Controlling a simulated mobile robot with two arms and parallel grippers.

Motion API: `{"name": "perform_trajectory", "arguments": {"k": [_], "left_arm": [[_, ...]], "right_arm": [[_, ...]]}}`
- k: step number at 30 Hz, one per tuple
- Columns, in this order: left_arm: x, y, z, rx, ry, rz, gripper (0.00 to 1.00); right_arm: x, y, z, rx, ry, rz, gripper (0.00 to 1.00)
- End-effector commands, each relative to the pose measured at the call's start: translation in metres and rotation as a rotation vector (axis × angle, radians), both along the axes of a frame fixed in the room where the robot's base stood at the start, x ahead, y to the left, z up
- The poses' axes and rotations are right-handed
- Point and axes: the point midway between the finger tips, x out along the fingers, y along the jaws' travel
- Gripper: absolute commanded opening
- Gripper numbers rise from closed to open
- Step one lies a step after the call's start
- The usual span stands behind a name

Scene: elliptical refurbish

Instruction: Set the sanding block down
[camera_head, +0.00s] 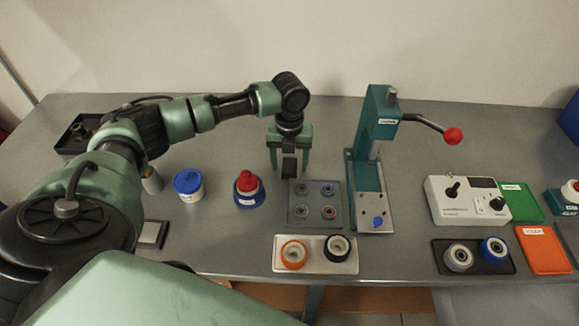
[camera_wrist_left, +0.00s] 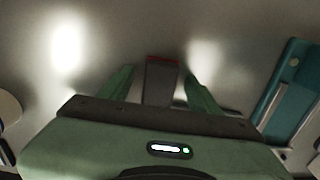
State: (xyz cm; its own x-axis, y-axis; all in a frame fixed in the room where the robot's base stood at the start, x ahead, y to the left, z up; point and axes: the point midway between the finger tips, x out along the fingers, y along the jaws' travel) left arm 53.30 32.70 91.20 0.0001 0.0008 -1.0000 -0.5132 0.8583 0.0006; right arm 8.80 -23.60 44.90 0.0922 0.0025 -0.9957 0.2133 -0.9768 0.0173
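The sanding block (camera_head: 289,167) is a small dark block. It shows between the fingers of my left gripper (camera_head: 289,166), with a gap on each side in the head view. In the left wrist view the block (camera_wrist_left: 161,82) has a red far edge and lies between the two green fingers (camera_wrist_left: 160,85). The fingers are spread wider than the block, so the gripper is open around it. The block appears to be at the bench top (camera_head: 225,235); the contact under it is hard to make out. My right gripper is not in view.
Right of the gripper are a grey tray with several rings (camera_head: 316,221) and a teal press (camera_head: 368,175) with a red-knobbed lever. A red-topped blue bottle (camera_head: 249,190) and a blue-lidded jar (camera_head: 188,186) stand left. A light tray (camera_head: 314,268) with two wheels lies in front.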

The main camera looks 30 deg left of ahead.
Motion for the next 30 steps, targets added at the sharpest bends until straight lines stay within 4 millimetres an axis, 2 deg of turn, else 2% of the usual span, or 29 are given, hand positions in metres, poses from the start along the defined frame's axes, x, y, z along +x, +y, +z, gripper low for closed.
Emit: {"name": "perform_trajectory", "arguments": {"k": [1,6,15,20,26,30], "left_arm": [[0.0,0.0,0.0,0.0,0.0,0.0,0.47],[0.0,0.0,0.0,0.0,0.0,0.0,0.0],[0.0,0.0,0.002,0.0,-0.001,0.001,0.0],[0.001,0.0,0.013,-0.002,-0.003,0.001,0.0],[0.002,0.0,0.049,-0.002,-0.007,0.001,0.0],[0.002,0.0,0.09,-0.001,-0.009,0.0,0.0]], "right_arm": [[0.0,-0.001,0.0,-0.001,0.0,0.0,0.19],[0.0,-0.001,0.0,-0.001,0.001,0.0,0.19],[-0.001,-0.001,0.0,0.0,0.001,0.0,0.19],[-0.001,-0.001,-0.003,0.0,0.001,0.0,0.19],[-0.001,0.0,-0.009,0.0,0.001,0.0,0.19],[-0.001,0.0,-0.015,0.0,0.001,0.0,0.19]]}}
